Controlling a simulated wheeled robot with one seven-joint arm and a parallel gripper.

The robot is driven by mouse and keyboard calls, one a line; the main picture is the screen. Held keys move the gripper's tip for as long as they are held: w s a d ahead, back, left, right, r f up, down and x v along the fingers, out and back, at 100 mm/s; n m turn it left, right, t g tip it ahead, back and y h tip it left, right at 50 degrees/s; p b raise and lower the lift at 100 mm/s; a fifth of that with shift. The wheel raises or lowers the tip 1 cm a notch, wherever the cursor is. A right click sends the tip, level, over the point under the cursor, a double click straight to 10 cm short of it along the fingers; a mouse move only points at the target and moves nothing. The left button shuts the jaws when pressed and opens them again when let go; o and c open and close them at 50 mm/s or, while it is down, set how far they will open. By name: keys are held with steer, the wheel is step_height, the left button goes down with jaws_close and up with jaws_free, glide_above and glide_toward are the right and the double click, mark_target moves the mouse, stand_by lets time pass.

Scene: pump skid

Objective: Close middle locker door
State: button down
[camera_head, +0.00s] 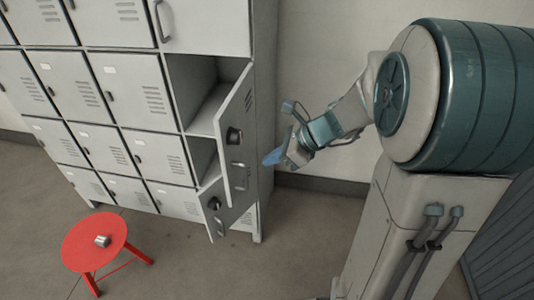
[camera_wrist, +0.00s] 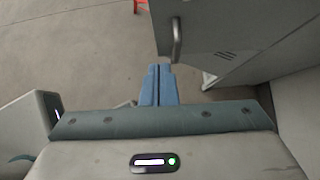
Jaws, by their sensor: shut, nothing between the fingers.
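The grey locker bank (camera_head: 262,60) has two doors standing open in its right column. The upper open door (camera_head: 236,140) swings out toward the front, with a black lock and a handle on it; its compartment (camera_head: 208,95) looks empty. The lower open door (camera_head: 214,212) stands out below it, partly hidden behind it. My gripper (camera_head: 272,158) is shut and empty, just right of the upper door, with its blue fingertips pointing left. In the wrist view the shut fingertips (camera_wrist: 158,72) are just below a grey door (camera_wrist: 225,25) with a handle; I cannot tell which door it is.
The other visible locker doors are closed. A pale wall (camera_head: 315,50) is behind my arm. The floor (camera_head: 180,260) between stool and lockers is clear.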

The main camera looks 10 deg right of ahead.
mark_target(229, 171)
steer(key=x, duration=0.3)
steer(key=a+r+x, duration=0.1)
steer(key=x, duration=0.2)
steer(key=p+x, duration=0.1)
steer(key=x, duration=0.2)
steer(key=shift+w+a+r, duration=0.1)
steer(key=shift+w+a, duration=0.4)
steer(key=shift+a, duration=0.35)
